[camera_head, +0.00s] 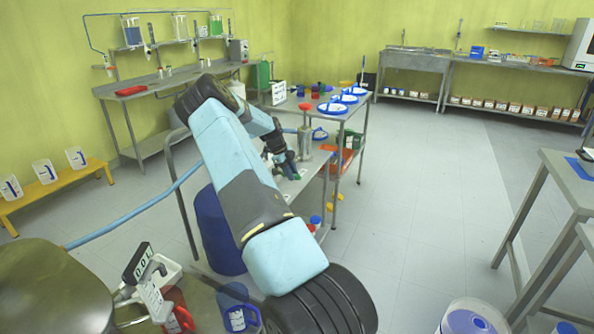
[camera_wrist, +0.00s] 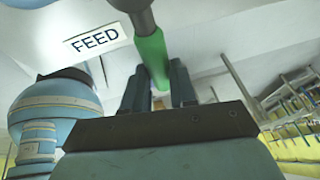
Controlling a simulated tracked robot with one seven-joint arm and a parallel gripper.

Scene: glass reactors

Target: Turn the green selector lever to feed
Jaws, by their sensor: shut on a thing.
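The green selector lever (camera_wrist: 151,52) shows in the wrist view, running from a grey stem at the top down between my fingers. My gripper (camera_wrist: 158,88) is shut on its green part. A white label reading FEED (camera_wrist: 92,37) is just left of the lever's grey stem in the wrist view. In the head view my gripper (camera_head: 288,166) is at the small bench beyond my arm, and the lever is too small and covered there to make out clearly. Other selector positions are not readable.
A metal post with a red top (camera_head: 305,107) stands just behind the gripper. A bench with blue-rimmed dishes (camera_head: 332,108) is beyond. The floor (camera_head: 420,190) to the right is clear.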

